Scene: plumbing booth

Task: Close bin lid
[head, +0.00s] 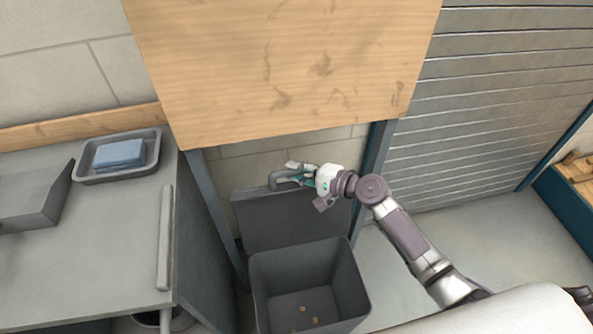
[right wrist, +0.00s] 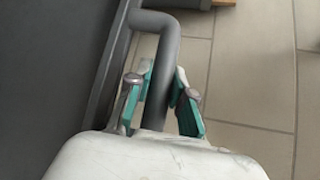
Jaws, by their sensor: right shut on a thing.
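The dark grey bin (head: 309,288) stands open on the floor, with a few small tan bits at its bottom. Its lid (head: 290,220) is raised, standing up at the bin's back edge; it also fills the left of the right wrist view (right wrist: 50,80). A grey bar handle (head: 280,177) is on the lid's top edge, and its bend shows in the right wrist view (right wrist: 165,55). My right gripper (head: 292,174) is at the handle, its teal fingers on either side of the bar (right wrist: 162,95), shut on it. My left gripper is not in view.
A grey counter (head: 100,240) stands left of the bin, with a tray (head: 150,165) holding a blue block (head: 119,154). A wooden board (head: 285,65) hangs above the lid between dark posts (head: 374,160). Tiled floor lies open to the right.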

